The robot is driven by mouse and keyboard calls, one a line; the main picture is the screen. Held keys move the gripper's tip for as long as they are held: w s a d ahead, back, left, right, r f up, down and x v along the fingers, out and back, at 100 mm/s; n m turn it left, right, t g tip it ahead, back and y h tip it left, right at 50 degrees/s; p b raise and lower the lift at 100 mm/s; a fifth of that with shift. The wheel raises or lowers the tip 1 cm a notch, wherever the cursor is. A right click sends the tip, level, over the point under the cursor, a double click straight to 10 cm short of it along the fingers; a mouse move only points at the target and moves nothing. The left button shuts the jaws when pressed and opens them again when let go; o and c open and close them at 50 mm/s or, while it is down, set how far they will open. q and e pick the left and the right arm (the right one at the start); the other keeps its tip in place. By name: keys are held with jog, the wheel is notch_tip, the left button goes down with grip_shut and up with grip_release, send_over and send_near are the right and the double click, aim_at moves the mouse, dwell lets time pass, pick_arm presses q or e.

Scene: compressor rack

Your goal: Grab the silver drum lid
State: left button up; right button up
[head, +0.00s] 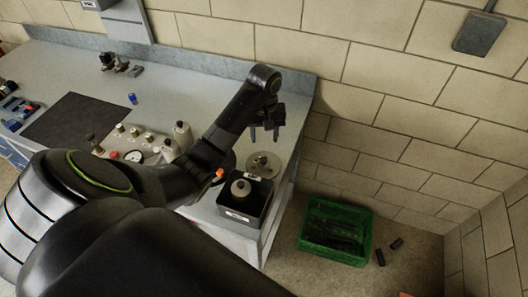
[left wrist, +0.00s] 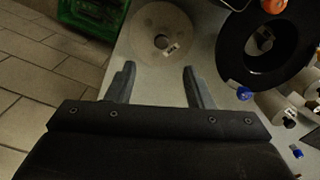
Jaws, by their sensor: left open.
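The silver drum lid (head: 263,165) is a flat round grey disc with a small raised centre, lying on the right end of the bench. It also shows in the left wrist view (left wrist: 150,49), just beyond the fingertips. My left gripper (head: 264,134) is open and empty, pointing down above the lid and apart from it. In the left wrist view its two fingers (left wrist: 159,68) are spread, with the lid ahead between them. My right gripper is not in view.
A dark box (head: 254,222) holding a grey bottle (head: 240,188) stands just in front of the lid. Several bottles, including a pale one (head: 183,136), stand to the left. A green crate (head: 330,256) is on the floor to the right. The wall is behind the bench.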

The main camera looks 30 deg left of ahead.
pick_arm(q)
jog(key=b, duration=0.4)
send_over(264, 160)
notch_tip(264, 160, down, 4)
jog(key=shift+f, duration=0.25)
jog(key=shift+f+p, duration=0.3)
jog(key=shift+p, duration=0.15)
jog(key=shift+f, duration=0.85)
jog(key=shift+f+p, duration=0.35)
jog(key=shift+p, duration=0.1)
notch_tip(264, 160, down, 4)
jog(key=shift+f+p, duration=0.15)
jog(key=shift+p, duration=0.3)
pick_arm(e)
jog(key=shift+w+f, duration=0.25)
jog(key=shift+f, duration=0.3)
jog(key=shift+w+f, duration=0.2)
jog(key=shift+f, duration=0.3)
pick_arm(q)
jog(key=shift+s, duration=0.1)
grip_shut()
